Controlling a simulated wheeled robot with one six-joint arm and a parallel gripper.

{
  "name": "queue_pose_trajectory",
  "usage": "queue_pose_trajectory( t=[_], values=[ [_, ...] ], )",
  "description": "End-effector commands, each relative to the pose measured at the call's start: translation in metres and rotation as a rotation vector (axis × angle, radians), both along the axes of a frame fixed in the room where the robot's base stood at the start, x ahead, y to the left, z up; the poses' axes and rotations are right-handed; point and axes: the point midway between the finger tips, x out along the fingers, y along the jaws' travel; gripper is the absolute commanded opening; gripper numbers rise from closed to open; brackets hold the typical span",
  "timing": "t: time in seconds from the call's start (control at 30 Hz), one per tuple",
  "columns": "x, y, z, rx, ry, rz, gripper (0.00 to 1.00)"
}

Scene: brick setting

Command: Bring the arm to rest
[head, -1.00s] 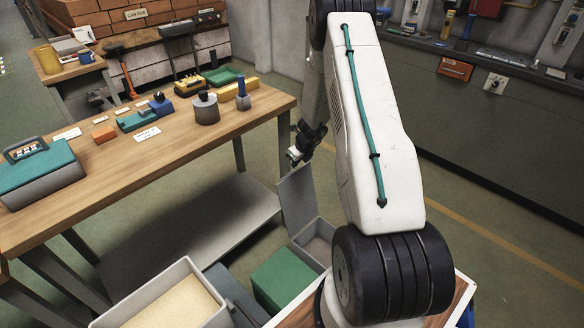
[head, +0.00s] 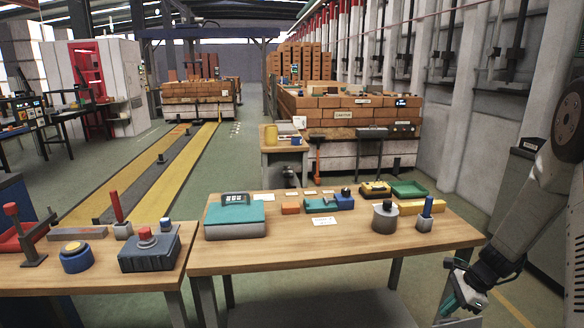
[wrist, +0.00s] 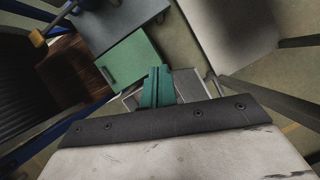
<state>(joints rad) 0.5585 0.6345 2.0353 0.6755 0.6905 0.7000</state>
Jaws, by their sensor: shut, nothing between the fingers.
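My gripper (head: 449,304) hangs at the lower right in the head view, just off the right end of the wooden workbench (head: 300,259). Its teal fingers point down and are together with nothing between them. The fingers also show in the wrist view (wrist: 157,87), close together above a grey open bin. My white arm comes down from the right edge of the head view, and its upper part is cut off by the frame.
The bench carries a teal case (head: 235,217), a grey round weight (head: 384,218) and a blue-handled tool (head: 426,213). A second bench with a red-knobbed box (head: 150,250) stands left. In the wrist view, a green box (wrist: 131,62) lies beside the fingers.

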Motion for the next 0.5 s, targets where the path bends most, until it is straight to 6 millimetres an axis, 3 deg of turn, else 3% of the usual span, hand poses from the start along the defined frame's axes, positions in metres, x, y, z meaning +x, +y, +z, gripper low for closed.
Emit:
queue_pose_trajectory(
  t=[0.03,0.2,0.5],
  values=[
    [-0.006,0.015,0.025,-0.008,-0.024,0.109,0.0],
    [-0.046,0.064,0.098,-0.029,-0.086,0.518,0.0],
    [-0.134,0.129,0.198,-0.098,-0.153,1.121,0.0]
  ],
)
